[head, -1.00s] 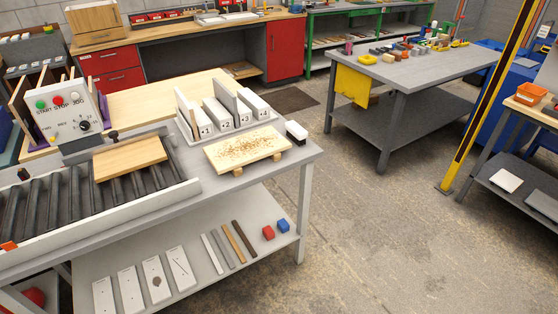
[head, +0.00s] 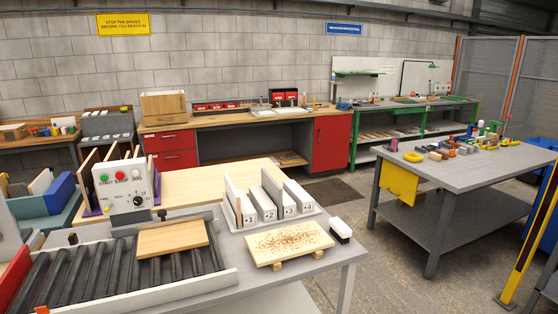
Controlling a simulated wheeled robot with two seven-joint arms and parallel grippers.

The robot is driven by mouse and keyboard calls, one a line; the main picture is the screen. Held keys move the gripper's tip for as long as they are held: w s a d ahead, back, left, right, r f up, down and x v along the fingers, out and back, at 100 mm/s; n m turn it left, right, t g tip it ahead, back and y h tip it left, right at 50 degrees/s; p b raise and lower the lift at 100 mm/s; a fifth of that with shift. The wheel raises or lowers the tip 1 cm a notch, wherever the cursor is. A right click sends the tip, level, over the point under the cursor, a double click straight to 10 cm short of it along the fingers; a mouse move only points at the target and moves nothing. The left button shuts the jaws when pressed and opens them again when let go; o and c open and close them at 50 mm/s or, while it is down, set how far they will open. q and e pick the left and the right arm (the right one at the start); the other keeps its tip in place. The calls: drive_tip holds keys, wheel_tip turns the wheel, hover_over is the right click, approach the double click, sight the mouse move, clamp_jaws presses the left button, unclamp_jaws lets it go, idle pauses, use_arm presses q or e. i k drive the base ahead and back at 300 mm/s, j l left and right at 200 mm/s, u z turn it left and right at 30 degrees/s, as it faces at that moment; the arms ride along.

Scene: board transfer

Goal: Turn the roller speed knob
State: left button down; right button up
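The control box (head: 123,189) stands at the back edge of the roller conveyor, at the left of the head view. Its pale front carries a green START button, a red STOP button, a JOG button and a black round knob (head: 138,201) with a printed scale around it. The knob's exact setting is too small to read. The roller conveyor (head: 81,271) has dark rollers, and a wooden board (head: 172,239) lies on them just in front of the box. Neither of my grippers shows in the head view.
A chip-covered board (head: 288,242) rests on blocks right of the conveyor, with a black-and-white brush (head: 341,230) beside it. A rack of numbered white blocks (head: 268,206) stands behind. A grey table (head: 464,174) is at right; floor is open between.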

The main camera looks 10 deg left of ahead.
sight(137, 201)
drive_tip(key=u, duration=1.25)
